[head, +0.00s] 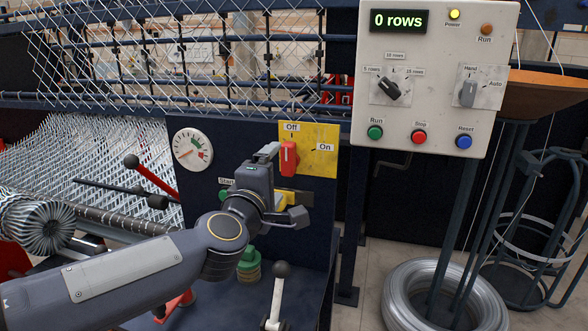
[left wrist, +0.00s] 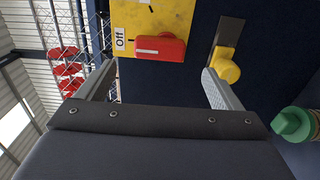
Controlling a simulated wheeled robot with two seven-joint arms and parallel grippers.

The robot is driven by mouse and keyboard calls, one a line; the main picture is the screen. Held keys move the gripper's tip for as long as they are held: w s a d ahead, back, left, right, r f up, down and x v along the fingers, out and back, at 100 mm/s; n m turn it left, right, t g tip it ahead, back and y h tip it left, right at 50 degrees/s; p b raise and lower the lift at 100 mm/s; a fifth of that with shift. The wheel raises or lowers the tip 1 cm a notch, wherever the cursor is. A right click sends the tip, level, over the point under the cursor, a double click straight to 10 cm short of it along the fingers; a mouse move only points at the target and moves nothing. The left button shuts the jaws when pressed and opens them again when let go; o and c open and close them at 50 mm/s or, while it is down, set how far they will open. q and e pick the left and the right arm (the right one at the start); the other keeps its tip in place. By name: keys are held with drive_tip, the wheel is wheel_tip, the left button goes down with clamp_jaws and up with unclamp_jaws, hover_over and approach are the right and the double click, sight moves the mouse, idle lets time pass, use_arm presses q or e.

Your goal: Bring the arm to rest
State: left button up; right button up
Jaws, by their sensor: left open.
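My left gripper (head: 282,186) is in front of the dark blue machine panel, with its two fingers spread apart and nothing between them. In the left wrist view the open fingers (left wrist: 157,84) sit either side of the red switch handle (left wrist: 160,47), which shows beyond them. In the head view the red handle (head: 289,158) stands upright on a yellow plate (head: 318,165), pointing at the Off label. I cannot tell whether a finger touches the handle. My right gripper is not in view.
A white-handled lever (head: 276,295) rises below. A control box (head: 436,75) reading "0 rows" hangs right, above a wire coil (head: 440,295).

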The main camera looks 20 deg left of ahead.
use_arm(q)
drive_tip(key=s+a+f+m+g+h+p, duration=0.1)
drive_tip(key=s+f+m+g, duration=0.5)
drive_tip(key=s+f, duration=0.5)
drive_tip(key=s+a+f+m+g+h, duration=0.1)
drive_tip(key=s+f+m+g, duration=0.5)
drive_tip(key=s, duration=1.1)
wheel_tip(320, 180, down, 6)
drive_tip(key=m+h, duration=0.1)
drive_tip(key=m, duration=0.3)
drive_tip(key=shift+a+p, duration=0.2)
drive_tip(key=shift+p, duration=0.2)
drive_tip(key=shift+s+r, duration=0.1)
